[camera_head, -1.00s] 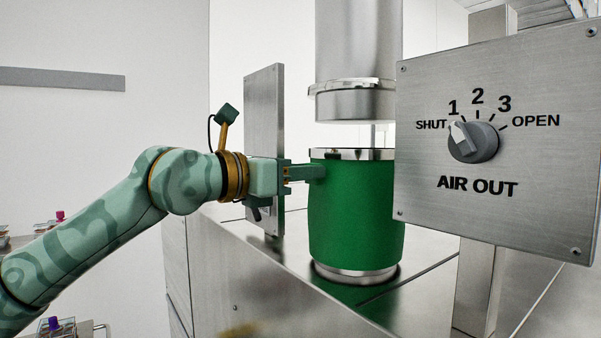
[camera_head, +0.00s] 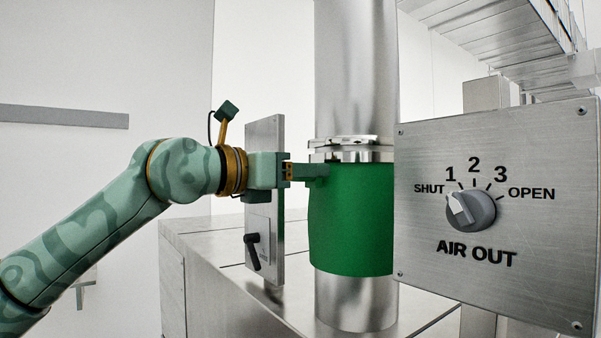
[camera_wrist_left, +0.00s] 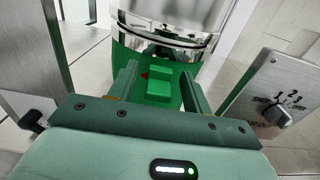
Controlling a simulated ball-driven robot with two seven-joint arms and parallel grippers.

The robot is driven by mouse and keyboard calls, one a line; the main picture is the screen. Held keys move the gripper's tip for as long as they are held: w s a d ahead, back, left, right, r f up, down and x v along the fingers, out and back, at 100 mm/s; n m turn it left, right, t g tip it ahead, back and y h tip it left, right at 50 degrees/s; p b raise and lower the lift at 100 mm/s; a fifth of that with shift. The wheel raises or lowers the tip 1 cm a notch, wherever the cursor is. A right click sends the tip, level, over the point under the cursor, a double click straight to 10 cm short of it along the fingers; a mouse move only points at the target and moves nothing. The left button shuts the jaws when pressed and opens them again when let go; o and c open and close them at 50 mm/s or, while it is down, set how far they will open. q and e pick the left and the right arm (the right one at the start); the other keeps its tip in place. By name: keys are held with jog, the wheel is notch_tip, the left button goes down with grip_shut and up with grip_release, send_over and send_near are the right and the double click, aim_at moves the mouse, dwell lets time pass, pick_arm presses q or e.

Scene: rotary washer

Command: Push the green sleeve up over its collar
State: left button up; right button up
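The green sleeve (camera_head: 352,225) is around the upright steel pipe, its top edge just under the steel collar (camera_head: 345,142). Bare pipe shows below it. A bright steel band lies between sleeve and collar; I cannot tell whether they touch. My left gripper (camera_head: 318,171) reaches in from the left at the sleeve's top edge. In the left wrist view, the fingers (camera_wrist_left: 158,88) are apart, on either side of a small green block (camera_wrist_left: 159,91) in front of the sleeve (camera_wrist_left: 130,62), with gaps showing beside it. My right gripper is out of view.
A steel panel with an AIR OUT knob (camera_head: 471,210) stands close on the right, its pointer near SHUT and 1. A narrow upright plate (camera_head: 264,135) with a black handle (camera_head: 252,252) stands beside the left wrist. The steel housing top (camera_head: 230,250) lies below.

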pick_arm(q)
jog(key=shift+s+a+f, duration=0.1)
jog(key=shift+s+a, duration=0.05)
jog(key=shift+a, duration=0.05)
jog(key=b+v, duration=0.6)
jog(key=v, duration=1)
